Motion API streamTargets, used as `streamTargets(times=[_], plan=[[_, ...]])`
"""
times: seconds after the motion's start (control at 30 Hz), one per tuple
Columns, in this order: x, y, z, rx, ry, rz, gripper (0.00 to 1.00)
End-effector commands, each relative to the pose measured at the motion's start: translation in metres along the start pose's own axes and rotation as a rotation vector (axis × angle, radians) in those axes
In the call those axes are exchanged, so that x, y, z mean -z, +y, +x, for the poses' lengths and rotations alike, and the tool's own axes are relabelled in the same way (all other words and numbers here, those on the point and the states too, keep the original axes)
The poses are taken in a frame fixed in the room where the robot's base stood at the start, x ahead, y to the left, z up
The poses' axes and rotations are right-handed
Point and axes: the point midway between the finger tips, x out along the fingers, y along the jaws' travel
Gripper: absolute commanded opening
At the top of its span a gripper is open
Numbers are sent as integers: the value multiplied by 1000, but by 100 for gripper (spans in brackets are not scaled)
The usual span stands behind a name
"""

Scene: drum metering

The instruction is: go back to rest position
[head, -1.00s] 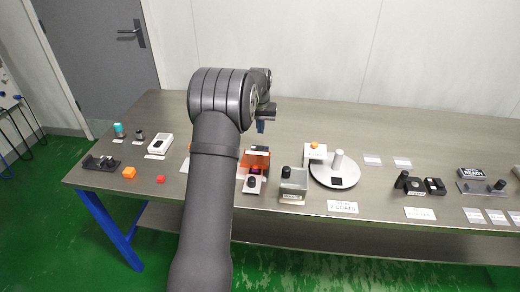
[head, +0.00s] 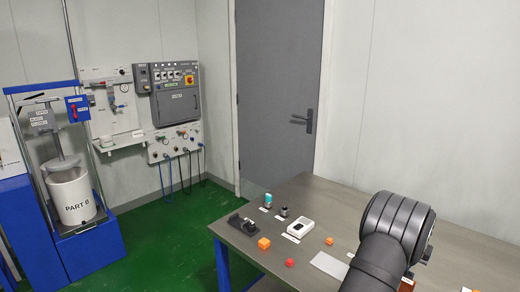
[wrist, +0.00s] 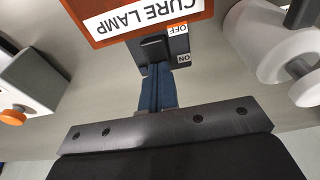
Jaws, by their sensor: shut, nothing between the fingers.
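My gripper (wrist: 157,92) shows in the wrist view with its blue fingers closed together and nothing between them. The fingertips are close to the black lever of a switch (wrist: 180,46) marked OFF and ON, below the orange-edged CURE LAMP sign (wrist: 140,20). I cannot tell whether the fingertips touch the lever, or which way it is set. In the head view only part of my arm shows at the right, over the bench; the gripper's fingers are not visible there.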

Motion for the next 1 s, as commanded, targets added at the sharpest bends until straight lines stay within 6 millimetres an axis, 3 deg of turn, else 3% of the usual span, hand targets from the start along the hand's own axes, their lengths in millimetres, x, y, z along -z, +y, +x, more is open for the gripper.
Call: streamTargets(times=[0.47,0.83,1.0], plan=[[1,0,-6,0,1,0,0],[11,0,-69,0,3,0,0],[4,0,-33,0,-5,0,0]])
